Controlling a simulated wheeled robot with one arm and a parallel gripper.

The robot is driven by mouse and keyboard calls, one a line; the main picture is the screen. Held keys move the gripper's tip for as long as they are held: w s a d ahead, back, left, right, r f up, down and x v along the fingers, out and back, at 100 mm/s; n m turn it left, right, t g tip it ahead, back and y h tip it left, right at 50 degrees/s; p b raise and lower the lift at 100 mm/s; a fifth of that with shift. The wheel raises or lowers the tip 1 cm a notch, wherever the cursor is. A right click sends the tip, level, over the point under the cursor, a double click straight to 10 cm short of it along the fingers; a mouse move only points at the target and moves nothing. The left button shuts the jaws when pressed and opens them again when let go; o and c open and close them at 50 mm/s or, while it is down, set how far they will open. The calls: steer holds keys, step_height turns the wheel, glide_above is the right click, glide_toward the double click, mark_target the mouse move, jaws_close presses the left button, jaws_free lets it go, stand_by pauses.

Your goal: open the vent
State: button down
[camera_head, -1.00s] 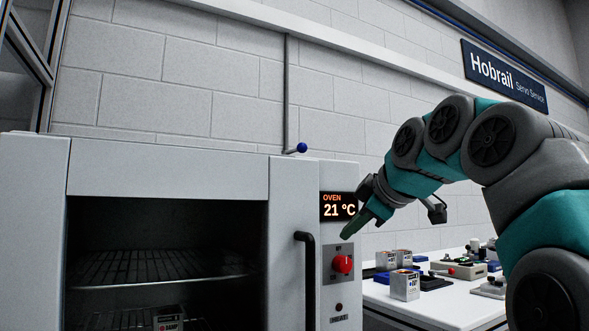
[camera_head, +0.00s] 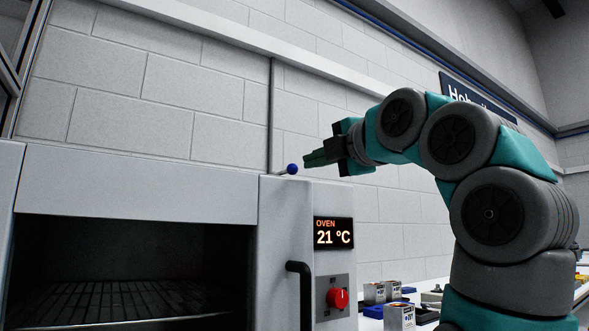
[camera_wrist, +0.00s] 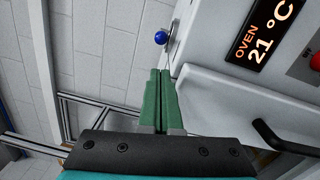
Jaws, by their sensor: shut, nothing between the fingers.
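The vent lever is a thin rod with a blue ball knob (camera_head: 292,169) on top of the oven (camera_head: 135,183), near its right side. The knob also shows in the wrist view (camera_wrist: 161,38), just beyond my fingertips. My gripper (camera_head: 306,160) is shut and empty, with its green fingers side by side. In the head view the fingertips are close to the knob on its right. In the wrist view a small gap appears between the fingertips and the knob. Whether they touch I cannot tell for sure.
The oven display (camera_head: 334,232) reads 21 °C, above a red knob (camera_head: 338,299). A black handle (camera_head: 304,290) stands out from the oven front. Several small boxes (camera_head: 399,317) are on the bench at right. A block wall is behind the oven.

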mark_target(289, 169)
steer(key=p+x, duration=0.1)
steer(key=x, duration=0.8)
steer(key=shift+w+a+f+p, duration=0.1)
steer(key=shift+w+a+p, duration=0.1)
steer(key=shift+p, duration=0.2)
steer(key=shift+d, duration=0.1)
